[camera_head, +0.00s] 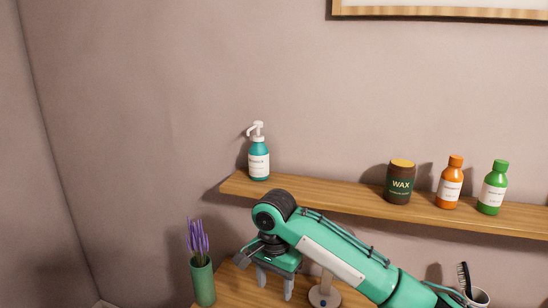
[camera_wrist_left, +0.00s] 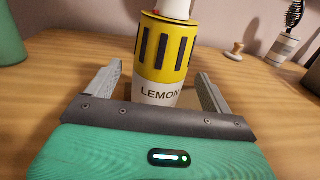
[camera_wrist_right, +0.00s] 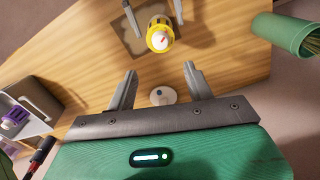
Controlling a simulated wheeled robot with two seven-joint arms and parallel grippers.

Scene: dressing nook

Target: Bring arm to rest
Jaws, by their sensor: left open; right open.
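My right arm reaches in from the right in the head view, with its gripper (camera_head: 275,289) pointing down over the wooden table, below the shelf. In the right wrist view, the right gripper (camera_wrist_right: 160,72) is open, with nothing between its fingers. A yellow bottle marked LEMON (camera_wrist_left: 160,93) stands upright on the table. My left gripper (camera_wrist_left: 158,76) is open, with one finger on each side of this bottle; I cannot tell whether they touch it. The bottle also shows in the right wrist view (camera_wrist_right: 159,38). The left gripper is outside the head view.
A shelf (camera_head: 330,196) holds a teal pump bottle (camera_head: 259,161), a wax jar (camera_head: 400,184), an orange bottle (camera_head: 450,184) and a green bottle (camera_head: 492,190). A green vase (camera_head: 203,281) stands left of my right gripper. A small round-based stand (camera_wrist_right: 163,96) is near it.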

